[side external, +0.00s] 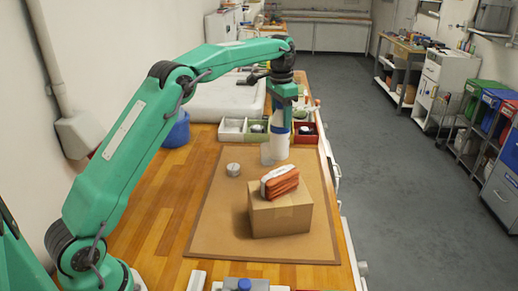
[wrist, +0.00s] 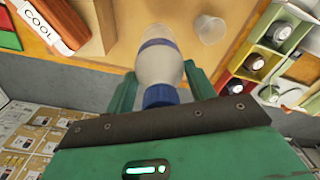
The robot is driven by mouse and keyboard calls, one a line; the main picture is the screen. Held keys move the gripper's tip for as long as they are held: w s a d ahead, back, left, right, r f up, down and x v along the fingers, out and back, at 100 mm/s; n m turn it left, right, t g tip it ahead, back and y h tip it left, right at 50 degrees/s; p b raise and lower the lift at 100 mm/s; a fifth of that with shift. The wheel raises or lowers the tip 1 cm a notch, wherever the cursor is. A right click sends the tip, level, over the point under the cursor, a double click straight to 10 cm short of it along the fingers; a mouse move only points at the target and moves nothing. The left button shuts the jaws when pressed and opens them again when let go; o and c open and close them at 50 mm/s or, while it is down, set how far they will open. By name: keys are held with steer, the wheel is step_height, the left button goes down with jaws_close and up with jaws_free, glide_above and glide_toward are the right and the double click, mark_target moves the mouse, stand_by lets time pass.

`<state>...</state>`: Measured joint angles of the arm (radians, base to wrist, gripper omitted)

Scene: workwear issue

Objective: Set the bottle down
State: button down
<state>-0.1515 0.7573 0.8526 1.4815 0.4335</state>
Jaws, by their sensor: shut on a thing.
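My gripper (side external: 281,118) points down at the far end of the brown mat (side external: 213,216). It is shut on a pale bottle (side external: 279,147) with blue near its top. The bottle is close to upright, with its lower end low over or on the mat; I cannot tell whether it touches. In the wrist view the bottle (wrist: 160,65) sits between the green fingers (wrist: 160,88), its blue part nearest the palm.
A cardboard box (side external: 280,215) bears an orange and white pack (side external: 280,181). A whitish cup (wrist: 210,29) is close to the bottle. White (side external: 231,128), green (side external: 256,137) and red (side external: 306,139) bins stand behind. The mat's left front is clear.

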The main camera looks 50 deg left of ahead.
steer(key=s+a, duration=0.2)
steer(key=s, duration=0.6)
steer(key=s+a, duration=0.3)
steer(key=s, duration=0.5)
steer(key=shift+s+a+f, duration=0.3)
steer(key=shift+s+a, duration=0.05)
steer(key=shift+f, duration=0.15)
step_height(320, 180, down, 10)
stand_by(0.4)
steer(key=c, duration=0.5)
jaws_free()
